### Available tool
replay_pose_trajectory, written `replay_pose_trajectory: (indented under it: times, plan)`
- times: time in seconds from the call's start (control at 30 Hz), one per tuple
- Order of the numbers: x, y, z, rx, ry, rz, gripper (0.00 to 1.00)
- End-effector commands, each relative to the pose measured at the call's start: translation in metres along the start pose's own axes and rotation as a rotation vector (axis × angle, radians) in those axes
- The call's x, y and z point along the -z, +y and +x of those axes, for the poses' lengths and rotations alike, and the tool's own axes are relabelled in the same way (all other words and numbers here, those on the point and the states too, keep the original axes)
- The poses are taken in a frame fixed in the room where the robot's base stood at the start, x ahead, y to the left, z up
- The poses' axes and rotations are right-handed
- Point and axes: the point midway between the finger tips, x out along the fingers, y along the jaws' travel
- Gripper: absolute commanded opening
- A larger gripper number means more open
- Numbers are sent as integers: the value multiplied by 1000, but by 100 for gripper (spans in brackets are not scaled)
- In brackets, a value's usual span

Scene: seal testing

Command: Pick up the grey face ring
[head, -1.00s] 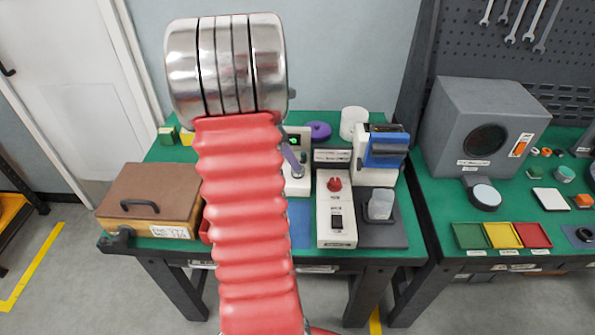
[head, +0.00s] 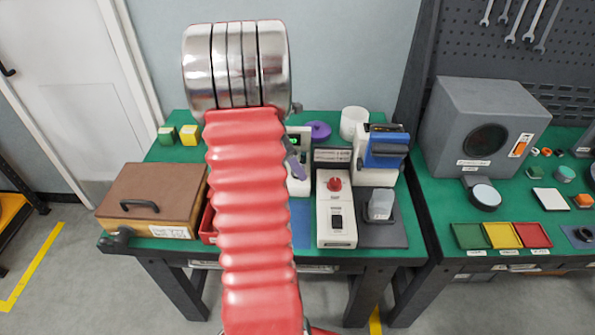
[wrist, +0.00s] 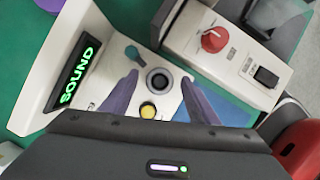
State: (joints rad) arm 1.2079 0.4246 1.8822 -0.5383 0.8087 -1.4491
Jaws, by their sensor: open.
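A small dark grey ring (wrist: 159,80) sits on the pale panel of the tester (wrist: 110,25), whose display reads SOUND in green. It looks like the grey face ring, though its shade is close to black. My gripper (wrist: 160,79) is open, its two purple-grey fingers on either side of the ring in the wrist view, with nothing between them held. Whether the fingers are level with the ring or above it I cannot tell. In the head view one finger shows beside the tester (head: 299,146), and my red arm hides the ring.
A control box with a red knob (head: 335,184) stands close on the right. A brown case (head: 150,195) lies left, and a purple round piece (head: 319,131) behind.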

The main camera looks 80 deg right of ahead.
Motion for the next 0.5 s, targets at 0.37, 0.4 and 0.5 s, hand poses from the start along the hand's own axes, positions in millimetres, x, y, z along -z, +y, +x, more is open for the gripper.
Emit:
replay_pose_trajectory:
  times: [0.37, 0.4, 0.5]
  plan:
    - [0, 0, 0, 0, 0, 0, 40]
    - [0, 0, 0, 0, 0, 0, 38]
    - [0, 0, 0, 0, 0, 0, 30]
